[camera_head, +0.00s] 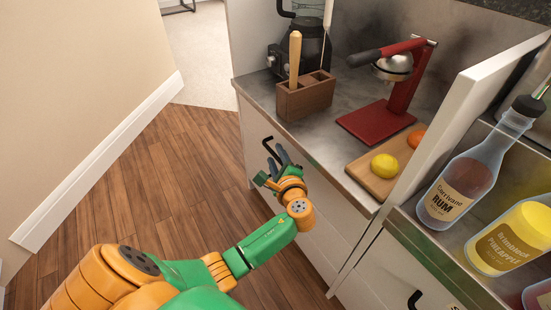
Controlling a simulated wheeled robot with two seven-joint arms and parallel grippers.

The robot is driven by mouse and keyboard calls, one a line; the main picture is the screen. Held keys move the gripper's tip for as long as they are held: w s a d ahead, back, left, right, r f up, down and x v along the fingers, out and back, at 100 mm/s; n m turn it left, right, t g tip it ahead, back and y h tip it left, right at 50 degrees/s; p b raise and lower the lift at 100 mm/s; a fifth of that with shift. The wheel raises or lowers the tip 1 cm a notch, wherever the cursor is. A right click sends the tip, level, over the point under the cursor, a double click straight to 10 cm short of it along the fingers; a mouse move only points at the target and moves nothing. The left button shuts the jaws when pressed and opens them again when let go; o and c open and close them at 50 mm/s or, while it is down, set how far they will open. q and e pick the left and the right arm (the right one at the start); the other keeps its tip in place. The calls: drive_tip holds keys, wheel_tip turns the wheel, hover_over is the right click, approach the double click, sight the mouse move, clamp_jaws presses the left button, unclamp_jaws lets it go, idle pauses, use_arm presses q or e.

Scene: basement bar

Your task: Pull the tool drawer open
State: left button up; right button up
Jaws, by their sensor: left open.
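The white drawer front (322,197) is under the metal counter, and it looks shut. Its black handle (267,142) shows just beyond my left gripper. My left gripper (272,162) is open, with its dark fingers close to the handle. I cannot tell whether the fingers touch the handle or are around it. My green and orange left arm comes in from the lower left and hides part of the cabinet front. My right gripper is not in view.
On the counter (340,150) stand a wooden caddy (306,96), a red citrus press (385,112) and a board (376,181) with a lemon (384,166). Bottles, including rum (470,178), stand at right. The wooden floor (175,190) at left is clear.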

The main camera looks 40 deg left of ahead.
use_arm(q)
drive_tip(key=shift+w+a, duration=0.15)
drive_tip(key=shift+a, duration=0.05)
clamp_jaws()
drive_tip(key=shift+f, duration=0.1)
idle(1.2)
